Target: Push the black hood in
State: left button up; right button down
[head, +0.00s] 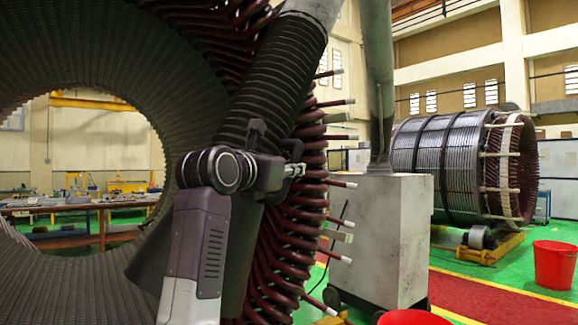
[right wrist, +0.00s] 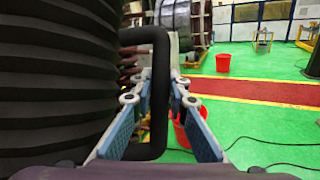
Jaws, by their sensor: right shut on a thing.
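The black hood (head: 148,262) is the wide lower end of a black ribbed hose (head: 275,85), which slants down in front of the stator in the head view. My arm covers part of the hood. In the right wrist view the ribbed hose (right wrist: 55,85) fills the left side, with a black bent handle (right wrist: 160,85) beside it. My right gripper (head: 298,171) is at the hose in the head view. In the right wrist view its two blue-padded fingers (right wrist: 158,100) are shut on the handle, one on each side. My left gripper is not in view.
The large stator (head: 50,85) with dark red coil ends stands close behind the hose. A grey box unit on wheels (head: 385,235) stands to the right. Red buckets (head: 553,264) stand on the green floor. A second stator (head: 455,165) rests on a yellow stand behind.

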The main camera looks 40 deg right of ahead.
jog(key=w+d+f+b, duration=0.1)
jog(key=w+d+f, duration=0.1)
jog(key=d, duration=0.5)
jog(key=w+d+f+h, duration=0.1)
jog(key=w+d+f, duration=0.2)
jog(key=d, duration=0.4)
jog(key=shift+d+f+t+b, duration=0.3)
jog(key=shift+d+f+b, duration=0.05)
jog(key=shift+f, duration=0.3)
jog(key=c, duration=1.8)
grip_release()
jog(key=shift+s, duration=0.1)
jog(key=shift+c, duration=0.2)
jog(key=shift+f, duration=0.1)
jog(key=v, duration=1.2)
jog(key=shift+f, duration=0.1)
